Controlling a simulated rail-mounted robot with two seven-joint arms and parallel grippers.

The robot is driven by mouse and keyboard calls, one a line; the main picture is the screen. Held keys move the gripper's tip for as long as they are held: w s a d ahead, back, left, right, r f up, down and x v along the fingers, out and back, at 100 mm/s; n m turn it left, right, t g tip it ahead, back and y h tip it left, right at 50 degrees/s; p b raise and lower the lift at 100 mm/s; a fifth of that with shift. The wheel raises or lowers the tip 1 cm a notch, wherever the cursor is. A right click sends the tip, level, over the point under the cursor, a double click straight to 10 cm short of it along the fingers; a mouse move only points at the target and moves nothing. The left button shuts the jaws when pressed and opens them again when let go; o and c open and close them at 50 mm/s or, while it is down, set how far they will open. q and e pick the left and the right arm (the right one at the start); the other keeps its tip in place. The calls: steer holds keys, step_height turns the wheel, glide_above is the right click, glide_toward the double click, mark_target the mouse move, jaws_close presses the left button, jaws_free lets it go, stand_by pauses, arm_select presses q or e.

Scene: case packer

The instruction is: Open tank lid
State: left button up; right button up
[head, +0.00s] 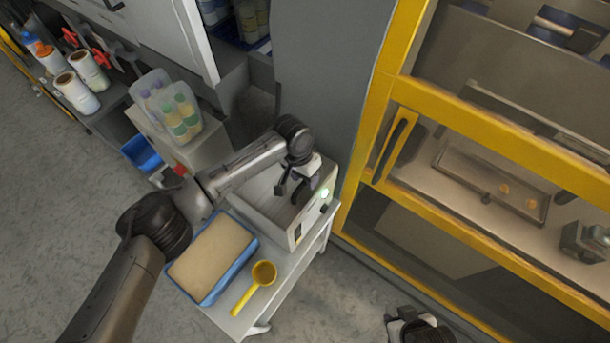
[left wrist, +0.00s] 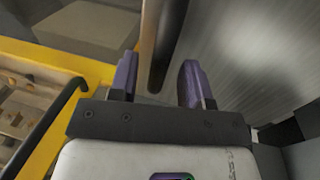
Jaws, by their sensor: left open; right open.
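The grey metal tank (head: 258,218) stands on a light cart, with a green light on its right side. My left gripper (head: 287,190) is over the tank, and the arm partly hides its top. In the left wrist view, my left gripper (left wrist: 160,82) is open, with two purple fingertips apart. A dark bar (left wrist: 163,45), which looks like a handle, runs between and beyond the fingertips; I cannot tell if they touch it. A brushed metal surface (left wrist: 240,45) lies to its right. I cannot make out the lid's edges. My right gripper (head: 408,322) is at the bottom edge, partly cut off.
A blue tray (head: 233,279) with tan contents and a yellow ladle (head: 262,275) lie on the cart in front of the tank. A yellow-framed machine (head: 376,95) with a black handle stands at the right. Bottles in clear bins (head: 178,115) stand behind left. Grey floor is open at the lower left.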

arm_select(q)
steer(key=shift+c, duration=0.4)
jaws_close()
steer(key=shift+r, duration=0.1)
